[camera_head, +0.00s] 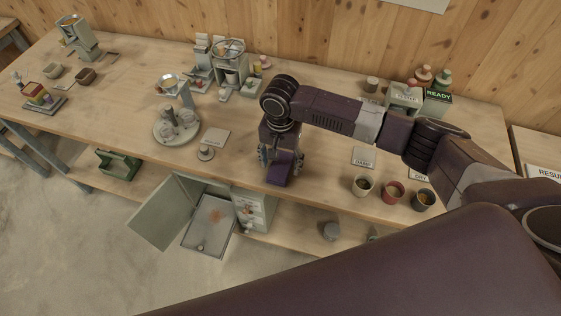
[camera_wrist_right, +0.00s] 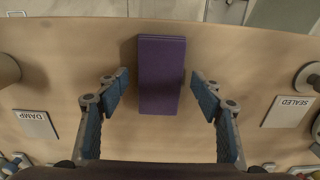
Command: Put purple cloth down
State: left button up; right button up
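The purple cloth (camera_head: 279,176) is a flat folded block at the front edge of the wooden table. In the right wrist view the cloth (camera_wrist_right: 161,72) lies on the table top with a thin shadow beside it. My right gripper (camera_head: 281,158) is just above it, pointing down. In the wrist view its blue-padded fingers (camera_wrist_right: 160,88) stand on either side of the cloth, with bare table showing between each finger and the cloth. The gripper is open and not touching it. My left gripper is out of view.
A DAMP card (camera_head: 363,157) and several small cups (camera_head: 391,192) are to the right. A SEALED card (camera_head: 214,139) and a round scale-like device (camera_head: 177,127) are to the left. An open metal cabinet (camera_head: 209,222) is below the front edge.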

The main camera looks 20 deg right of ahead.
aim_at(280, 165)
notch_tip(280, 165, up, 12)
jog(key=b, duration=0.2)
jog(key=shift+r+b, duration=0.15)
jog(key=shift+b, duration=0.2)
dwell(0.4)
